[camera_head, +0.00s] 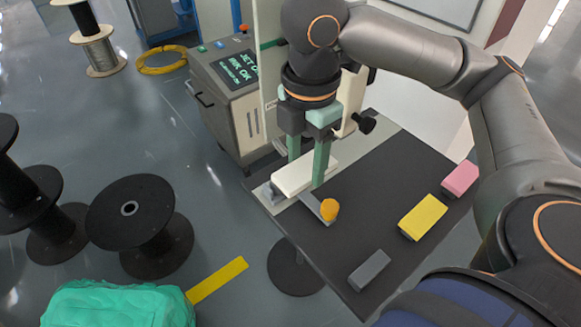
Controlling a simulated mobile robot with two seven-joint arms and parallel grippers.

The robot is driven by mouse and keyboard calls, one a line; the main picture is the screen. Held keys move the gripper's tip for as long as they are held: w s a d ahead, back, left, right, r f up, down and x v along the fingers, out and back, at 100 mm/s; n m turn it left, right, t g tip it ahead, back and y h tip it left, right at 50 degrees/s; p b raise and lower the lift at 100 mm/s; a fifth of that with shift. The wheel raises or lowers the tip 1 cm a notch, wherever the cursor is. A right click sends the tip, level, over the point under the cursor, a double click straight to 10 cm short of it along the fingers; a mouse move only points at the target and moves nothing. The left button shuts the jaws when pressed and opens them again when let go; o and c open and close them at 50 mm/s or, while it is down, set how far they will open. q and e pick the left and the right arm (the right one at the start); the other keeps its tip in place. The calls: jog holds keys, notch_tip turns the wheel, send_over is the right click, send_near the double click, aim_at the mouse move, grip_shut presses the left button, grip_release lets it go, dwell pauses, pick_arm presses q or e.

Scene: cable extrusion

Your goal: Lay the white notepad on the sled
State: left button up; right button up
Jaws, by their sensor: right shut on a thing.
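The white notepad (293,180) is a flat white block at the left end of the dark table. My right gripper (307,167) points down with its green fingers on either side of the notepad and is shut on it. A grey metal piece with an orange knob (329,209), which looks like the sled (311,203), lies under and beside the notepad. The notepad is right at or just above it; I cannot tell whether they touch. My left gripper is not in view.
On the dark table (345,240) lie a yellow block (423,217), a pink block (460,178) and a grey block (369,270). A machine with a screen (238,68) stands behind. Black spools (140,225) stand on the floor at left. The table's middle is clear.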

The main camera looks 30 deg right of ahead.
jog(key=w+d+f, duration=0.1)
jog(key=w+f, duration=0.3)
jog(key=w, duration=0.1)
jog(key=w+d+f+b, duration=0.1)
jog(key=w+f, duration=0.1)
jog(key=shift+w+d+f, duration=0.15)
jog(key=shift+w+d, duration=0.05)
jog(key=shift+d, duration=0.15)
jog(key=shift+w+f, duration=0.25)
jog(key=shift+w+d+f, duration=0.1)
jog(key=shift+w+f, duration=0.05)
jog(key=shift+f, duration=0.05)
jog(key=f, duration=0.2)
jog(key=f+b, duration=0.1)
jog(key=shift+w+d+f, duration=0.15)
jog(key=shift+w+f, duration=0.05)
jog(key=shift+w, duration=0.1)
jog(key=shift+f, duration=0.2)
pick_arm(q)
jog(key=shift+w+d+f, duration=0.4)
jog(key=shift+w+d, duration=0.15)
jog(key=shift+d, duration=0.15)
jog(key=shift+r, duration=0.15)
